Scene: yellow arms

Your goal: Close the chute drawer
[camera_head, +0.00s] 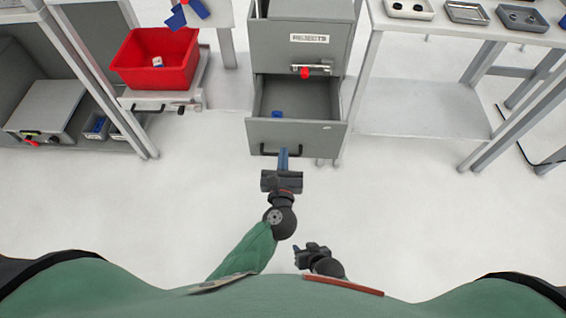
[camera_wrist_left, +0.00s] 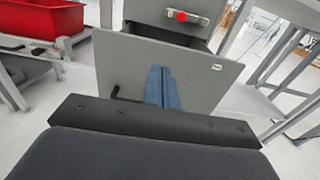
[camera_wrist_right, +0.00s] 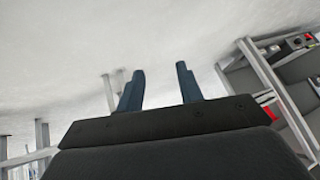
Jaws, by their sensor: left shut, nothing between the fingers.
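The grey chute drawer (camera_head: 300,136) is pulled out at the bottom of a grey cabinet (camera_head: 312,50) labelled REJECTS. A small blue object (camera_head: 277,114) lies inside it. A dark bar handle (camera_head: 283,153) is on its front. My left gripper (camera_head: 283,155) is shut and empty, its blue fingertips in front of the drawer front by the handle. In the left wrist view the fingers (camera_wrist_left: 161,85) overlap the drawer front (camera_wrist_left: 205,75); I cannot tell whether they touch it. My right gripper (camera_head: 303,250) is low near my body; the right wrist view shows its fingers (camera_wrist_right: 160,88) apart, with nothing between.
An upper compartment with a red-marked latch (camera_head: 306,71) is above the drawer. A red bin (camera_head: 157,58) stands on a cart at the left. A table with trays (camera_head: 466,12) is at the right. The floor in front of the drawer is clear.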

